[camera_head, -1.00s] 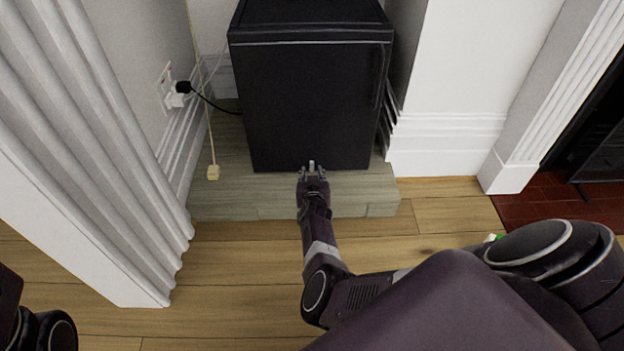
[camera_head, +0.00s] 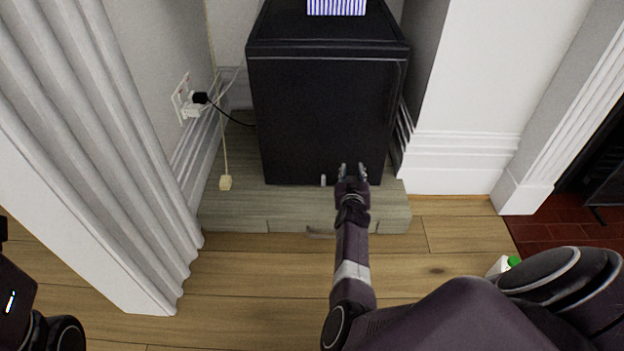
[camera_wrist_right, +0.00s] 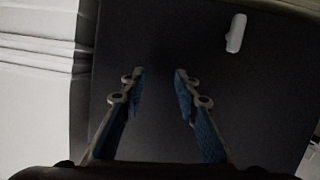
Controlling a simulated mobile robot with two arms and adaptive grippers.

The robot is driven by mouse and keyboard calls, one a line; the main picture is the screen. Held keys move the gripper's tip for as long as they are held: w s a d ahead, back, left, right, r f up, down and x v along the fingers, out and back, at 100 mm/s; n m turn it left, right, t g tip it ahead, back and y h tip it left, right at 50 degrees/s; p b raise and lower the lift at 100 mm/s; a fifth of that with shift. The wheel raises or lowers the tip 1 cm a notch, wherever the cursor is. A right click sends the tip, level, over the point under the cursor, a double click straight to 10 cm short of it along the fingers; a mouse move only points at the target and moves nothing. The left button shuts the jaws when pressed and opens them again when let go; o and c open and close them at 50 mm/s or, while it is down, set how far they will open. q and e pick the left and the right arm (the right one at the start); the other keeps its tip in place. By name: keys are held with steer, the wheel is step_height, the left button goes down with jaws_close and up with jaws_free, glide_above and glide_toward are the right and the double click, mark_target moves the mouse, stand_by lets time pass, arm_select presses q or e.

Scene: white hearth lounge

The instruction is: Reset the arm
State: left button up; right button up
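My right gripper (camera_head: 353,172) reaches forward to the low front of a black fridge-like cabinet (camera_head: 325,120). In the right wrist view, its two fingers (camera_wrist_right: 158,88) are apart with nothing between them, and the cabinet's dark front (camera_wrist_right: 150,35) lies beyond. A small pale rounded piece (camera_head: 323,180) is just left of the gripper in the head view. It also shows in the wrist view (camera_wrist_right: 236,33), outside the fingers. Part of my left arm (camera_head: 30,310) shows at the lower left edge; its fingers cannot be made out.
The cabinet stands on a grey plinth (camera_head: 260,210). A blue-and-white striped item (camera_head: 337,7) is on its top. White fluted trim (camera_head: 120,190) stands at left, with a socket (camera_head: 190,100) and hanging cord. A green-capped white item (camera_head: 500,265) is at lower right. Wood floor is between.

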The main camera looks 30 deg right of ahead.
steer(key=y, duration=0.2)
glide_toward(323, 182)
steer(key=shift+w+a+f, duration=0.1)
steer(key=shift+w+f, duration=0.3)
steer(key=shift+w, duration=0.1)
steer(key=shift+r+x, duration=0.15)
steer(key=shift+x, duration=0.95)
steer(key=shift+r+x, duration=0.15)
steer(key=shift+x, duration=0.95)
steer(key=shift+s+d+x, duration=0.1)
steer(key=shift+d+x, duration=0.05)
steer(key=shift+x, duration=0.8)
steer(key=shift+s+d+x, duration=0.1)
steer(key=shift+d+x, duration=0.05)
steer(key=shift+x, duration=0.8)
steer(key=shift+f, duration=0.1)
